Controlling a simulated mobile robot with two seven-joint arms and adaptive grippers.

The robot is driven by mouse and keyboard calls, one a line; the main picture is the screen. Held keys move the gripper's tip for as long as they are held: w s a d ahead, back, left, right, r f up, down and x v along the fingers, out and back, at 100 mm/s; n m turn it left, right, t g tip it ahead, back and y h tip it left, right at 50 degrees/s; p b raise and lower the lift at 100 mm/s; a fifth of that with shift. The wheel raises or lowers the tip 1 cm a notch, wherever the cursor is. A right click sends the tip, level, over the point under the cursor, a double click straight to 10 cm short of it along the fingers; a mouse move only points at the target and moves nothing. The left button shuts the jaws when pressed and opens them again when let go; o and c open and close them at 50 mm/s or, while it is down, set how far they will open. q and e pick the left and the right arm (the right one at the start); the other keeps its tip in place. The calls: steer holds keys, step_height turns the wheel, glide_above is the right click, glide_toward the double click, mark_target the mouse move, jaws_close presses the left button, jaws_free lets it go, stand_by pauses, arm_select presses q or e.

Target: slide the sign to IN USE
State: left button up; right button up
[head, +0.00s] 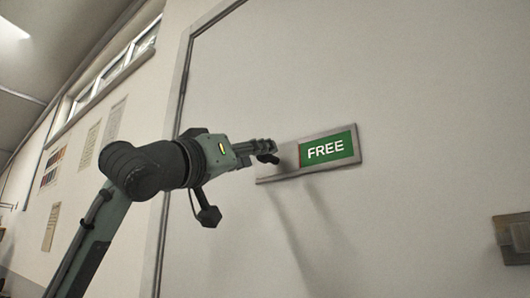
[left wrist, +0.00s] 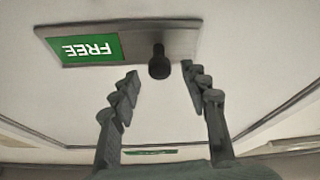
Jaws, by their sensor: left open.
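The sign (head: 308,157) is a flat metal frame on a pale door, showing a green FREE field (head: 328,149) on its right and a plain grey slide cover on its left. In the left wrist view the sign (left wrist: 92,48) appears upside down. A dark round knob (left wrist: 159,62) sticks out from the plain cover. My left gripper (head: 266,150) is open at the sign's left part. In the left wrist view its fingers stand to either side of the knob, with the tips near it; I cannot tell whether either touches. My right gripper is not in view.
The pale door (head: 420,90) is flat and clear around the sign. A metal fitting (head: 514,238) sits at the right edge. The left wall has papers (head: 52,168) and a high window strip (head: 115,65).

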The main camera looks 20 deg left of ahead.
mark_target(263, 162)
arm_select(q)
steer(key=shift+p+x, duration=0.3)
steer(key=shift+x, duration=1.5)
steer(key=shift+f, duration=0.1)
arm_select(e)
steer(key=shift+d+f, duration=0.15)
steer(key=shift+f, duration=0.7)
arm_select(q)
steer(key=shift+c, duration=0.2)
jaws_close()
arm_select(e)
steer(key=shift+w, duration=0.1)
